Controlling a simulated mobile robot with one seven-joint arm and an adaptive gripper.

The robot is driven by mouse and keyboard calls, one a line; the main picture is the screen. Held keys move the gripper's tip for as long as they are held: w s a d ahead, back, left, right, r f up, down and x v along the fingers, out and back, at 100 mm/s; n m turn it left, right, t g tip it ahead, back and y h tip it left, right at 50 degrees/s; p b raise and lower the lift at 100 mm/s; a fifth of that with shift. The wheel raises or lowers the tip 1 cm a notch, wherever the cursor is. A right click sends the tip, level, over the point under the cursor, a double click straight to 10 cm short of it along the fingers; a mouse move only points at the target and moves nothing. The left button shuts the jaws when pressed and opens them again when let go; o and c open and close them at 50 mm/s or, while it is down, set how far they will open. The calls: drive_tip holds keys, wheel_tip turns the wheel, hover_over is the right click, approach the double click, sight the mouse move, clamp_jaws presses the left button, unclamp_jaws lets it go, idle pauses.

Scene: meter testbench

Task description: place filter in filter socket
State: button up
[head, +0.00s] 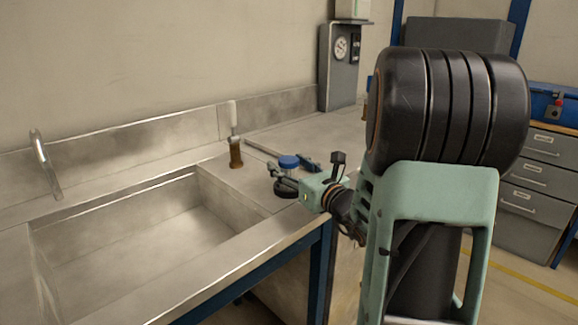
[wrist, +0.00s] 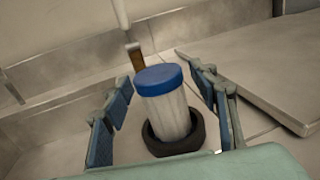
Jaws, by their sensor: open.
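The filter (wrist: 169,112) is a white ribbed cylinder with a blue cap. In the wrist view its lower end is inside a dark round ring, which looks like the filter socket (wrist: 196,146); how deep it sits is hidden. In the head view the blue cap (head: 289,161) shows above the dark ring (head: 286,188) on the steel bench. My gripper (wrist: 160,86) is open, with one blue-padded finger on each side of the filter. Gaps show between the pads and the filter in the wrist view.
A sink basin (head: 140,245) lies left of the socket, with a tap (head: 45,165) behind it. A brown-based upright post with a white top (head: 235,150) stands behind the filter. A grey gauge box (head: 339,66) stands at the back. A raised steel slab (wrist: 275,85) lies to the right.

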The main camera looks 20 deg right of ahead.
drive_tip(key=shift+r, duration=0.15)
drive_tip(key=shift+s+d, duration=0.1)
drive_tip(key=shift+s, duration=0.2)
drive_tip(key=s, duration=0.3)
drive_tip(key=s+d+p, duration=0.1)
drive_tip(key=s, duration=0.7)
drive_tip(key=shift+s+d, duration=0.15)
drive_tip(key=shift+s, duration=0.05)
